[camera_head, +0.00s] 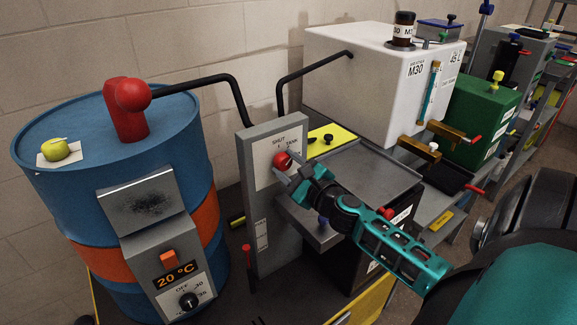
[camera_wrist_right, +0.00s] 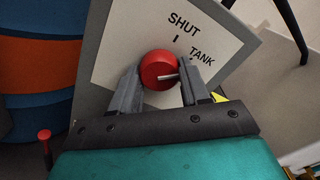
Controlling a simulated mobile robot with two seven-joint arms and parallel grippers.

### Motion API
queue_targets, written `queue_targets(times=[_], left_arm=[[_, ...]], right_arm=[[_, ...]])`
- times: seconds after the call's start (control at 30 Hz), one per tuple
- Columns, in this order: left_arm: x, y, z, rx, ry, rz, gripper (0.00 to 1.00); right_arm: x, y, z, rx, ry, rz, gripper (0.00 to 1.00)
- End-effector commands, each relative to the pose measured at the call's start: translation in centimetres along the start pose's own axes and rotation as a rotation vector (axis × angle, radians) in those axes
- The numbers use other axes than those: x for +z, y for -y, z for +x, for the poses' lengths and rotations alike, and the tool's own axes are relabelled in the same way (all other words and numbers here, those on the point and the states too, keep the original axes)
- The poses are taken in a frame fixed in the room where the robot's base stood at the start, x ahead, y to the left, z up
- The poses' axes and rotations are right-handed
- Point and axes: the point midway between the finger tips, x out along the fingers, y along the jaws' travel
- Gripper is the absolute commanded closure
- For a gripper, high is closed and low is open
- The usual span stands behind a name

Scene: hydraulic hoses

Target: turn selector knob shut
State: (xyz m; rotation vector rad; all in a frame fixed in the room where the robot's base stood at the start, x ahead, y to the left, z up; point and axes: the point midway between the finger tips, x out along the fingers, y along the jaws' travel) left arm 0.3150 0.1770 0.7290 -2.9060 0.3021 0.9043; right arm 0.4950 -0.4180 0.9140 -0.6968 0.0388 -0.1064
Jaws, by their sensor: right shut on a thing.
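The red selector knob (camera_head: 282,160) sits on a white label plate on the front of an upright grey panel (camera_head: 262,220). The plate reads SHUT at the top and TANK to its right. In the right wrist view the knob (camera_wrist_right: 157,68) shows a pale pointer line that runs toward the right, on the TANK side and away from the SHUT mark. My right gripper (camera_head: 291,170) reaches in from the lower right. Its two fingers (camera_wrist_right: 160,88) are shut on the knob, one on each side. My left gripper is not in view.
A blue and orange drum (camera_head: 60,200) with a red fitting stands left of the panel. A black hose (camera_head: 205,80) runs from that fitting to the panel. A white tank (camera_head: 350,75) and a grey tray (camera_head: 370,165) stand behind and to the right.

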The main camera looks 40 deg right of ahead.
Motion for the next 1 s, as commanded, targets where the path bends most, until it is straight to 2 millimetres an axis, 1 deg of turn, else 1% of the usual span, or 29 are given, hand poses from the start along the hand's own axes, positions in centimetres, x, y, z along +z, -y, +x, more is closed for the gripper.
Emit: queue_targets(times=[0.17, 0.37, 0.57, 1.0], left_arm=[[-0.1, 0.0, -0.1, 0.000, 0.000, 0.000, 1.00], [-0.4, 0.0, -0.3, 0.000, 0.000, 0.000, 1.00], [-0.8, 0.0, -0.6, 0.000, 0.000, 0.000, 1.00], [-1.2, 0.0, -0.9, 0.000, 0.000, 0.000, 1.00]], right_arm=[[0.0, 0.0, 0.0, 0.000, 0.000, -0.013, 0.85], [0.0, 0.0, 0.0, 0.001, -0.001, -0.084, 0.85], [0.0, 0.0, 0.0, 0.001, -0.002, -0.228, 0.85], [0.0, 0.0, 0.0, 0.003, -0.001, -0.617, 0.85]])
